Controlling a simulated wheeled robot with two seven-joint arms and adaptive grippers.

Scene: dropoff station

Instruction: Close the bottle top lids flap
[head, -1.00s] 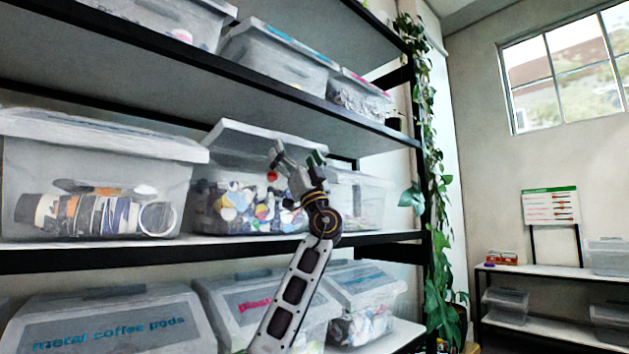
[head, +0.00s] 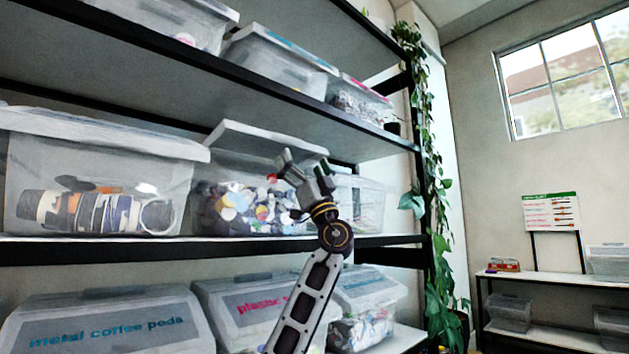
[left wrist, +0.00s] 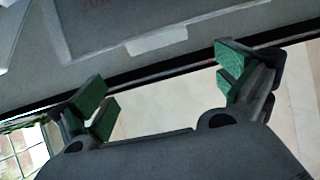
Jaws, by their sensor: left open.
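A clear bin of bottle tops (head: 240,206) stands on the middle shelf, full of colourful caps. Its pale lid flap (head: 268,138) is tilted up at the front, leaving an opening above the caps. My left gripper (head: 302,162) is open and empty, in front of the bin's right part and a little below the flap's front edge, with no clear contact. Its green-padded fingers are spread wide in the left wrist view (left wrist: 165,88). My right gripper is not in view.
A closed bin (head: 95,180) stands to the left, and another bin (head: 358,200) to the right. The upper shelf (head: 200,85) is above the flap. Labelled bins (head: 110,320) fill the lower shelf. A hanging plant (head: 434,200) is at the rack's right end.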

